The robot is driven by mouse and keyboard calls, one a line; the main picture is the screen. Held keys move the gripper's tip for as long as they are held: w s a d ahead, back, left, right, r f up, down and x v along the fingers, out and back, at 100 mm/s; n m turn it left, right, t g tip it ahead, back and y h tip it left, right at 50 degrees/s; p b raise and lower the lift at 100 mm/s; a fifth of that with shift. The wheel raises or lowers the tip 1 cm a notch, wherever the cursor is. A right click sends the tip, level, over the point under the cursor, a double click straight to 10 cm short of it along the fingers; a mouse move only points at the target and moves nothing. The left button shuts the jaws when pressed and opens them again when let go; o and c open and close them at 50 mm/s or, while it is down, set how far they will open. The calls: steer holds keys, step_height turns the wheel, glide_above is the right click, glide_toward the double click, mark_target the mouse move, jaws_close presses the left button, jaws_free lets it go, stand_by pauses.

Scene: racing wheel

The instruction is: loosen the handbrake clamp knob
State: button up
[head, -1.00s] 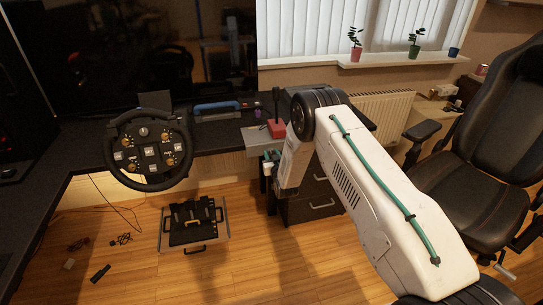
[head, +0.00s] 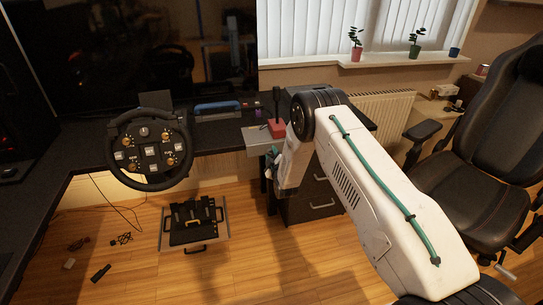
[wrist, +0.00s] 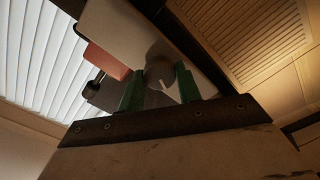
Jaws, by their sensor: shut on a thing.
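The handbrake has a red base (head: 276,128) and an upright black lever (head: 276,102), and sits on a grey plate (head: 257,140) at the desk's edge. In the wrist view the red base (wrist: 106,60) and the pale plate (wrist: 115,22) show from below. The round, dark clamp knob (wrist: 160,74) is under the plate, with a small light mark on it. My gripper (wrist: 160,82) has its two green fingers on either side of the knob and is shut on it. In the head view my arm and the plate largely hide the gripper, and the knob is hidden.
The steering wheel (head: 150,150) stands left of the handbrake, with a blue-handled case (head: 216,110) on the desk between. A drawer unit (head: 312,205) is behind my arm. Pedals (head: 193,222) lie on the floor. A black chair (head: 495,150) is at the right.

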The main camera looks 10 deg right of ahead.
steer(key=shift+n, duration=1.5)
steer(key=o, duration=1)
steer(key=shift+s, duration=0.1)
steer(key=s, duration=0.7)
steer(key=shift+s, duration=0.35)
